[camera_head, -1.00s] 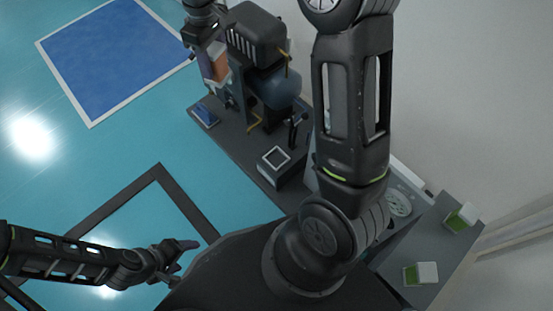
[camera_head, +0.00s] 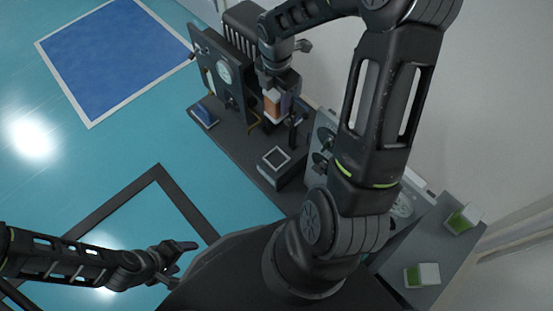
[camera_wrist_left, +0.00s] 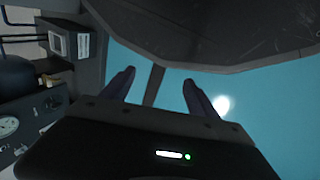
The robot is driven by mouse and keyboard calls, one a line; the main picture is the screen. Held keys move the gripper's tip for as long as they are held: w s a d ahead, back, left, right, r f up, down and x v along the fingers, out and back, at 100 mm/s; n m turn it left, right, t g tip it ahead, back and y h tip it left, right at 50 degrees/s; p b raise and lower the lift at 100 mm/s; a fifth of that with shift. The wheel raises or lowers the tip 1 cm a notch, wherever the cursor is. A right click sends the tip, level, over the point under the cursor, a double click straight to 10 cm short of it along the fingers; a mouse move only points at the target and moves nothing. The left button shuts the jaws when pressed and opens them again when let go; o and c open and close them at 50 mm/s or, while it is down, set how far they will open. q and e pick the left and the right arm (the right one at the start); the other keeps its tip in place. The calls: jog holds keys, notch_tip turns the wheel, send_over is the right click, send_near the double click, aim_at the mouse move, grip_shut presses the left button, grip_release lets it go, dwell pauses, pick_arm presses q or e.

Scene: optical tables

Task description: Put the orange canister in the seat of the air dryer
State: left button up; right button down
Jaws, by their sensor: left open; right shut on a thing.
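The orange canister (camera_head: 271,104) is in my right gripper (camera_head: 278,98), whose fingers are shut on it. It hangs just right of an upright dark panel with a round gauge (camera_head: 224,71), which seems to be part of the air dryer. The canister is over or close above the bench; I cannot tell whether its lower end touches anything. The seat is not clearly visible, being partly hidden by the gripper and canister. My left gripper (camera_head: 182,259) is open and empty, low at the left, far from the canister. Its spread fingers also show in the left wrist view (camera_wrist_left: 158,84).
The dark bench (camera_head: 230,143) carries a black block with a white square outline (camera_head: 276,158) and a small blue-topped item (camera_head: 204,115). Two green-and-white boxes stand at the right (camera_head: 422,274) (camera_head: 462,218). Teal floor lies open at the left.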

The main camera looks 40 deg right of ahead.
pick_arm(q)
notch_tip(320, 180, down, 10)
jog(key=w+b, duration=0.2)
jog(key=b, duration=0.7)
jog(key=shift+a+t, duration=0.3)
jog(key=shift+a, duration=0.15)
pick_arm(e)
notch_tip(320, 180, down, 24)
pick_arm(q)
jog(key=shift+b, duration=0.3)
jog(key=shift+w+f+b, duration=0.2)
jog(key=shift+f+b, duration=0.7)
jog(key=shift+f, duration=0.05)
pick_arm(e)
jog(key=shift+f, duration=2)
jog(key=shift+f, duration=0.2)
jog(key=c, duration=0.7)
grip_release()
jog(key=shift+r, duration=0.1)
